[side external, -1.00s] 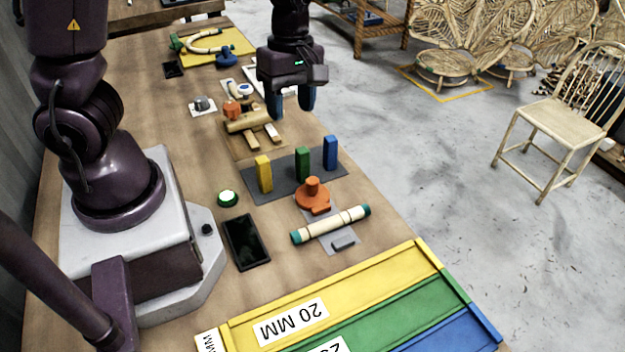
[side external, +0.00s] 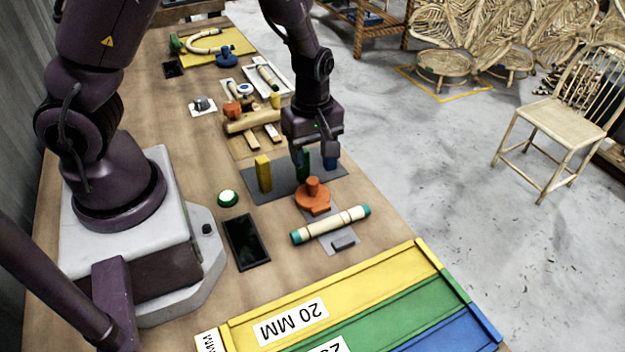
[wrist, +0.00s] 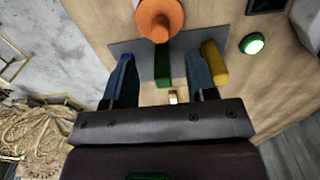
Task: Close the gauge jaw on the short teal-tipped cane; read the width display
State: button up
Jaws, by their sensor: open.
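The short teal-tipped cane (side external: 330,224) lies on a small grey plate near the front of the table. The orange gauge (side external: 312,197) stands just behind it and also shows at the top of the wrist view (wrist: 160,18). My gripper (side external: 316,163) is open and low over the grey mat with the upright blocks, behind the gauge. In the wrist view its two fingers (wrist: 162,80) stand on either side of the green block (wrist: 163,66), with no contact clear. A dark, blank screen (side external: 246,242) lies left of the cane; no reading shows.
A yellow block (side external: 263,173) stands left of my gripper; the blue block is mostly hidden by it. A green button (side external: 227,198) sits left of the gauge. Labelled coloured trays (side external: 330,308) fill the front. A wooden fixture (side external: 252,122) stands behind.

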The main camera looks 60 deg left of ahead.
aim_at(312, 180)
notch_tip(312, 180, down, 8)
jog(key=shift+r, duration=0.1)
jog(key=shift+c, duration=0.5)
jog(key=c, duration=0.7)
jog(key=shift+d, duration=2.75)
